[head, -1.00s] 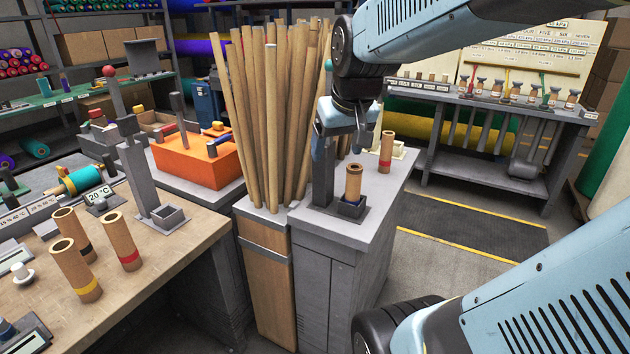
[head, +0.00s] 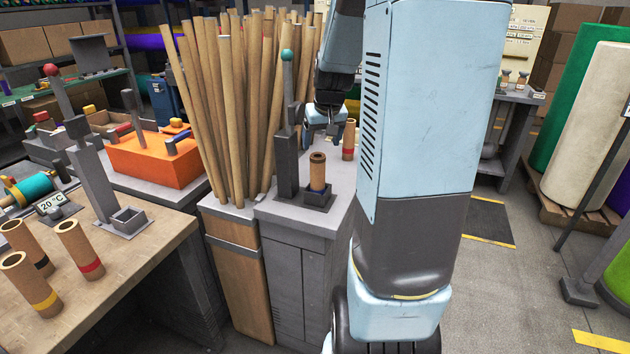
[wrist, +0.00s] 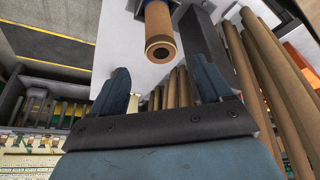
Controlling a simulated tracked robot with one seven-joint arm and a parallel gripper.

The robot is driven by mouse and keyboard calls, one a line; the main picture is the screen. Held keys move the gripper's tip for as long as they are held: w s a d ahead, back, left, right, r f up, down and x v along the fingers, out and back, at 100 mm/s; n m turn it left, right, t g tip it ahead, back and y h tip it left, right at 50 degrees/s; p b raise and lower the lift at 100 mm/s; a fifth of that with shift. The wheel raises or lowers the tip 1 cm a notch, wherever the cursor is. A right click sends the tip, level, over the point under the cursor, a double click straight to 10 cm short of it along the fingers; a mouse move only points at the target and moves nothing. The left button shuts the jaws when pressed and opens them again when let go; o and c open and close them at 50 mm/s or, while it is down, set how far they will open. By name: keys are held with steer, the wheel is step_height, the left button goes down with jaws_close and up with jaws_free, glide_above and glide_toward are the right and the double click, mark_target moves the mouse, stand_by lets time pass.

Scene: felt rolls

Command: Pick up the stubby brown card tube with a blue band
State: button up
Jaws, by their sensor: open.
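The stubby brown card tube with a blue band (head: 318,169) stands upright in a small dark square holder (head: 318,200) on a grey cabinet, beside a grey post with a teal ball.
A tube with a red band (head: 349,140) stands behind on the same cabinet. A bundle of tall brown tubes (head: 225,100) stands close to the left. The workbench (head: 120,265) at left holds several banded tubes. Open floor (head: 510,290) lies right of my arm.

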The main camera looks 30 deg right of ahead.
mark_target(319, 157)
steer(key=x, duration=0.9)
steer(key=shift+s+a+f, duration=0.1)
steer(key=shift+s+f, duration=0.05)
steer(key=shift+f, duration=0.1)
steer(key=shift+x, duration=0.85)
steer(key=c, duration=1.4)
steer(key=shift+r, duration=0.15)
